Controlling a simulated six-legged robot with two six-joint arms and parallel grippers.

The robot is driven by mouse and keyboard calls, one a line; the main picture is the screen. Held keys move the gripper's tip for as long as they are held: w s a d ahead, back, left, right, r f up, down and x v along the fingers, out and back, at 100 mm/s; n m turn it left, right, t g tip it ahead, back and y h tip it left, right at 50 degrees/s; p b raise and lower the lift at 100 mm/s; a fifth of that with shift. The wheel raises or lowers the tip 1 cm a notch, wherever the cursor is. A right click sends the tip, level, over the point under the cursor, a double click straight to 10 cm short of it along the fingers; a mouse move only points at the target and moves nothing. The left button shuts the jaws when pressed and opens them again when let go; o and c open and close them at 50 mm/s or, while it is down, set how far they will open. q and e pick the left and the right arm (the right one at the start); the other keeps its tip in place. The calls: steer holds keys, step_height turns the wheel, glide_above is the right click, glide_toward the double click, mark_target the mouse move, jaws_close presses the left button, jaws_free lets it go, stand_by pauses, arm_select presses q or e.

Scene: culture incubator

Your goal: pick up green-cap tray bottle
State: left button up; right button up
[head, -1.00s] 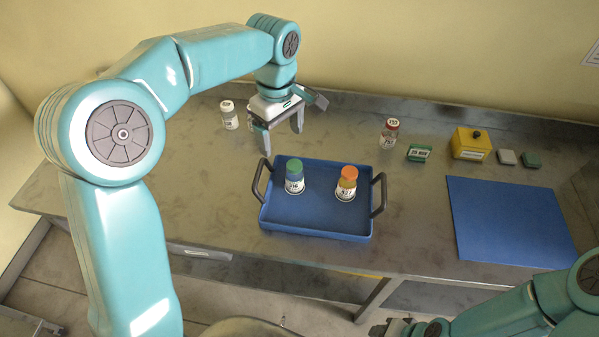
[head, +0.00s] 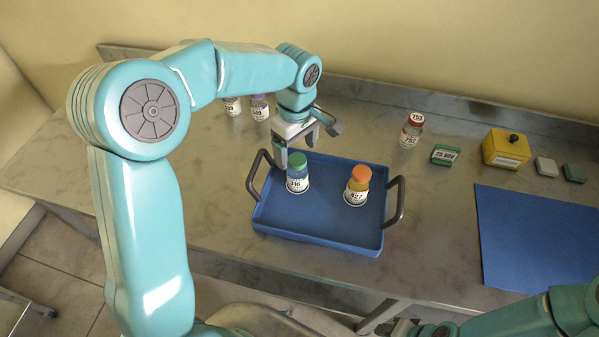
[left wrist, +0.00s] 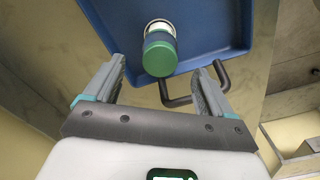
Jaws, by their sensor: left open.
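The green-cap bottle (head: 297,175) stands upright in the left part of the blue tray (head: 315,240), with a dark blue body and a white label. My left gripper (head: 297,157) is open and empty at the tray's back left, just behind and above this bottle. In the left wrist view the green cap (left wrist: 160,55) lies between the two open fingers (left wrist: 167,64), apart from both. An orange-cap bottle (head: 357,186) stands to its right in the tray. My right arm shows at the bottom right; its gripper's jaws are not clear.
The tray has dark handles at its left (head: 256,172) and right (head: 396,201) ends. Behind are a white-label bottle (head: 232,106), a purple-cap bottle (head: 259,107) and a red-cap bottle (head: 411,131). A green box (head: 445,155), yellow box (head: 506,148) and blue mat (head: 540,240) lie right.

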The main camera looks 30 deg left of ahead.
mark_target(296, 159)
arm_select(q)
steer(key=f, duration=0.2)
steer(key=shift+s+a+f, duration=0.1)
steer(key=shift+a+f, duration=0.1)
steer(key=shift+f, duration=0.15)
steer(key=shift+d+f, duration=0.2)
steer(key=shift+f, duration=0.4)
step_height(296, 159, down, 4)
steer(key=shift+r+p, duration=0.1)
steer(key=shift+p, duration=0.6)
steer(key=shift+f, duration=0.35)
steer(key=shift+d, duration=0.1)
steer(key=c, duration=1.2)
